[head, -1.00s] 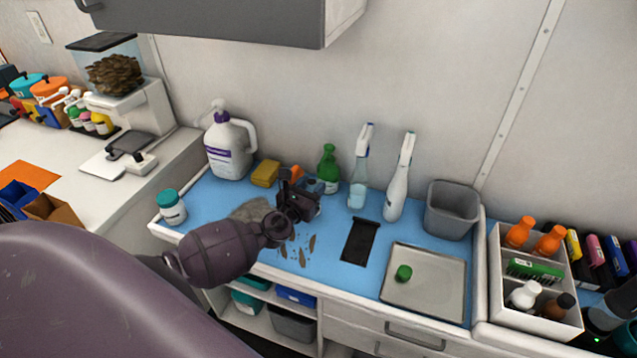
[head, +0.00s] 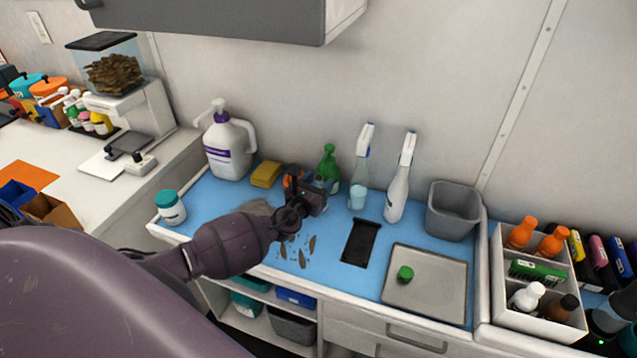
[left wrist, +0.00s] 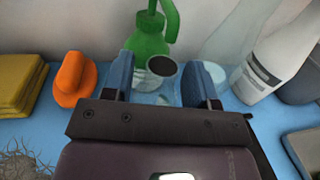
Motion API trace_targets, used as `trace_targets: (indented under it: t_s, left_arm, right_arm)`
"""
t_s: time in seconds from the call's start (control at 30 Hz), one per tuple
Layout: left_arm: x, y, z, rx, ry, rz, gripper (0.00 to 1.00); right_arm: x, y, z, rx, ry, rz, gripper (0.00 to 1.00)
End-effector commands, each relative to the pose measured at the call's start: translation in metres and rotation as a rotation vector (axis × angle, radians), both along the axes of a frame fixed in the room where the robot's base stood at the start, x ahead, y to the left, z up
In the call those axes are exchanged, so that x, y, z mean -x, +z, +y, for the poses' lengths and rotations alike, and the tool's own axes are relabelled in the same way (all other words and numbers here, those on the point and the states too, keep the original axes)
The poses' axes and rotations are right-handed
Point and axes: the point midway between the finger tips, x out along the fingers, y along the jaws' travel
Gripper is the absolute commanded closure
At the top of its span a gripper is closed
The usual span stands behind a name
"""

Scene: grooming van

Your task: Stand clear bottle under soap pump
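A white jug with a purple label and pump top (head: 228,148) stands at the back left of the blue counter. My left gripper (head: 312,192) is in front of the green spray bottle (head: 328,158). In the left wrist view its fingers (left wrist: 162,82) are apart, with a dark round mouth and faint clear outline of what looks like the clear bottle (left wrist: 162,67) between them. Contact with the fingers does not show clearly. The green bottle (left wrist: 150,38) stands just behind. In the head view the gripper hides the clear bottle. My right gripper is out of view.
A clear spray bottle (head: 358,185) and a white one (head: 398,185) stand to the right. A yellow sponge (head: 265,174) and orange object (left wrist: 73,80) are to the left. A tray (head: 440,285) holds a green cap (head: 405,274). A grey bin (head: 452,212) stands behind it.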

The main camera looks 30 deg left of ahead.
Motion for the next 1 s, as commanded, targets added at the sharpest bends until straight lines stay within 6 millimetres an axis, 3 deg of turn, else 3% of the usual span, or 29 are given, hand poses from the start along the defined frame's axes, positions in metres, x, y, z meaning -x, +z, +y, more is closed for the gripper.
trace_targets:
  t_s: [0.1, 0.47, 1.0]
  left_arm:
    - [0.0, 0.0, 0.0, 0.0, 0.0, 0.0, 0.34]
    - [0.0, 0.005, 0.0, 0.0, 0.0, 0.0, 0.34]
    - [0.088, 0.002, -0.007, 0.001, -0.001, 0.002, 0.34]
  right_arm:
    - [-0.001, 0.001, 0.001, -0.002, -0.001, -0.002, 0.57]
    - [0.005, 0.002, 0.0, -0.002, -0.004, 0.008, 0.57]
    - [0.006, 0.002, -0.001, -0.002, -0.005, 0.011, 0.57]
